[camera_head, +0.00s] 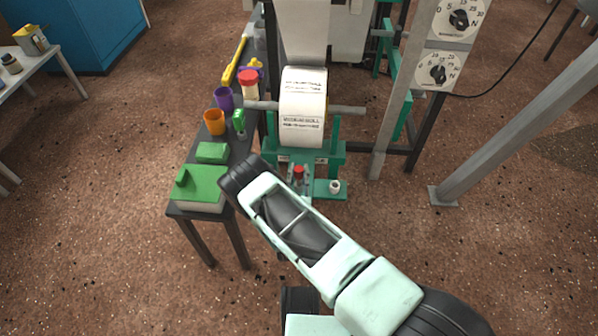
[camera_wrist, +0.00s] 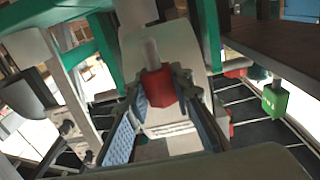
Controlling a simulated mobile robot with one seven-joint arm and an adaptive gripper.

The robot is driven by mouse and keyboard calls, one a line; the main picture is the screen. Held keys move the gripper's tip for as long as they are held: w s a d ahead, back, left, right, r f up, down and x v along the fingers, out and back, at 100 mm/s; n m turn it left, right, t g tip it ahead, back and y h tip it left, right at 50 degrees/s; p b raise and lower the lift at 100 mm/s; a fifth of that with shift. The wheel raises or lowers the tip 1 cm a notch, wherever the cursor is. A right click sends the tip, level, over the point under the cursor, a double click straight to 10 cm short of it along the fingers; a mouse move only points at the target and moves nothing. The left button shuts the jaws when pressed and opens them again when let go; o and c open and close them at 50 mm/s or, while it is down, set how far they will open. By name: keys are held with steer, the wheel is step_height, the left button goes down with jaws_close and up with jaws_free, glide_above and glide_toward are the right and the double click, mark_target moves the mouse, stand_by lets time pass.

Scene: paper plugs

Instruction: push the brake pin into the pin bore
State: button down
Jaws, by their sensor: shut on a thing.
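The brake pin, with a red head and a grey shaft, is between my fingertips in the wrist view (camera_wrist: 160,90). Its shaft points away from my gripper (camera_wrist: 163,98), toward the pale paper roll behind it. My gripper is shut on the red head. In the head view a red head (camera_head: 298,172) shows at my gripper (camera_head: 299,184), low in front of the green stand (camera_head: 325,158). My arm partly covers that spot. I cannot make out the pin bore in either view, nor whether the shaft tip touches anything.
The paper roll (camera_head: 303,105) hangs on a grey bar above the green stand. A white ring-like part (camera_head: 335,186) sits on a green plate to the right. A dark side table at left holds an orange cup (camera_head: 214,122), a purple cup (camera_head: 224,98) and green blocks (camera_head: 212,152).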

steer(key=shift+f, duration=2.05)
steer(key=c, duration=1.6)
jaws_free()
step_height(320, 180, up, 10)
step_height(320, 180, up, 10)
glide_above(299, 181)
steer(key=shift+w, duration=0.45)
steer(key=shift+r, duration=0.1)
